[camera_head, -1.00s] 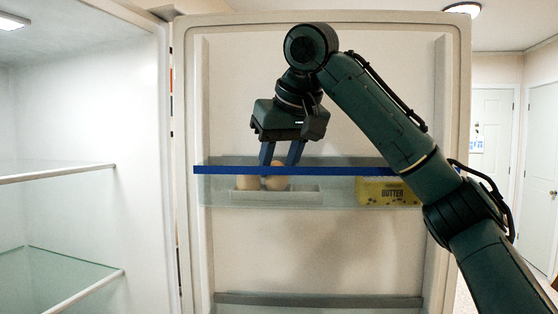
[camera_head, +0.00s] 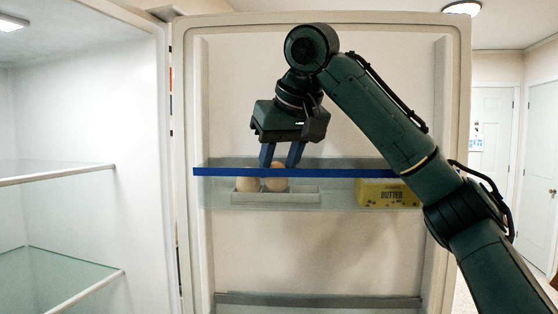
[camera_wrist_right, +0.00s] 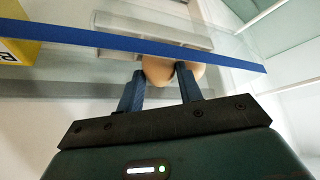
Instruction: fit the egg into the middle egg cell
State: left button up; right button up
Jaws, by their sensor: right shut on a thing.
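My right gripper (camera_head: 282,163) points down at the blue-edged door shelf. It is shut on a brown egg (camera_head: 276,183), which shows between the fingers in the right wrist view (camera_wrist_right: 157,70). The held egg is over the middle of the pale egg tray (camera_head: 305,195); whether it touches the cell is hard to tell through the shelf front. A second egg (camera_head: 247,184) sits in the tray's left part, close beside the held one; it also shows in the right wrist view (camera_wrist_right: 198,70). The tray's right part looks empty. My left gripper is out of view.
The shelf's blue front rim (camera_head: 220,172) runs across just in front of the fingers. A yellow butter box (camera_head: 388,194) stands at the shelf's right end. Glass fridge shelves (camera_head: 60,172) are at the left. The shelf between tray and butter is clear.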

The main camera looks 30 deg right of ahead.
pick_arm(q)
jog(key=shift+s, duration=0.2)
pick_arm(e)
jog(key=shift+f, duration=0.2)
dwell(0.3)
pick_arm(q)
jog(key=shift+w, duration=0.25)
pick_arm(e)
jog(key=shift+f, duration=0.2)
jog(key=o, duration=0.8)
jog(key=shift+d, duration=0.1)
pick_arm(q)
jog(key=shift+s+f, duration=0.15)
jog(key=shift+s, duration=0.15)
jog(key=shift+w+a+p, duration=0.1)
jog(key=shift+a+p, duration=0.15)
jog(key=shift+p, duration=0.55)
pick_arm(e)
jog(key=v, duration=1.3)
jog(key=shift+r, duration=0.1)
